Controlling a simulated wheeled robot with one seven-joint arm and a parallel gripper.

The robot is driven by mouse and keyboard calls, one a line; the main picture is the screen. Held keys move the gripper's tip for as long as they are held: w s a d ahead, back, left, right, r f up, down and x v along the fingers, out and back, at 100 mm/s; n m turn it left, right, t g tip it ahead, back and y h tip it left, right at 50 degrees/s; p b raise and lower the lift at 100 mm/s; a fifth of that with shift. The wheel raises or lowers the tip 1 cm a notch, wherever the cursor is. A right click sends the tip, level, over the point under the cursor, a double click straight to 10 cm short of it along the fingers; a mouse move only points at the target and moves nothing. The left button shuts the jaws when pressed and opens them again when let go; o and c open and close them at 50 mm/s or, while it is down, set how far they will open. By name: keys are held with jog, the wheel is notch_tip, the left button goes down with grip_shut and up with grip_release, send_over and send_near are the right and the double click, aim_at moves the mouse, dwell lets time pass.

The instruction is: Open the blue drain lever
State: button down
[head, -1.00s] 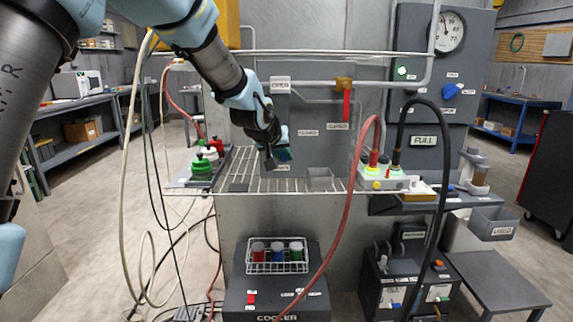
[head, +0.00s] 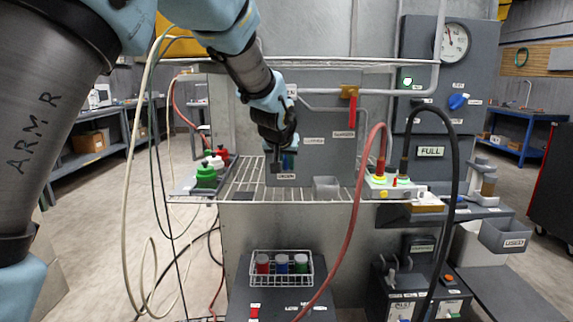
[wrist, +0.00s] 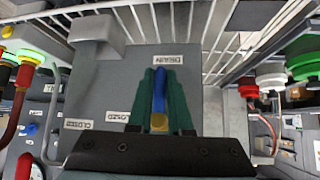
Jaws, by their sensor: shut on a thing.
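The blue drain lever (wrist: 159,90) lies between the green fingers of my gripper (wrist: 160,98) in the wrist view, with its brass pivot (wrist: 158,122) close to the palm. My gripper is shut on it. The lever points away from the palm, towards a small white label (wrist: 169,60) on the grey panel (wrist: 130,75). In the head view my gripper (head: 281,160) reaches down in front of the panel, just above the wire shelf, and hides most of the lever.
A red lever (head: 352,112) hangs at upper right. Red and black hoses (head: 352,215) arch on the right.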

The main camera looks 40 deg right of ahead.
jog(key=c, duration=0.8)
grip_release()
jog(key=shift+c, duration=0.2)
jog(key=b+v, duration=0.2)
jog(key=v, duration=0.8)
jog(key=shift+s+a+r, duration=0.15)
jog(key=shift+a+r, duration=0.1)
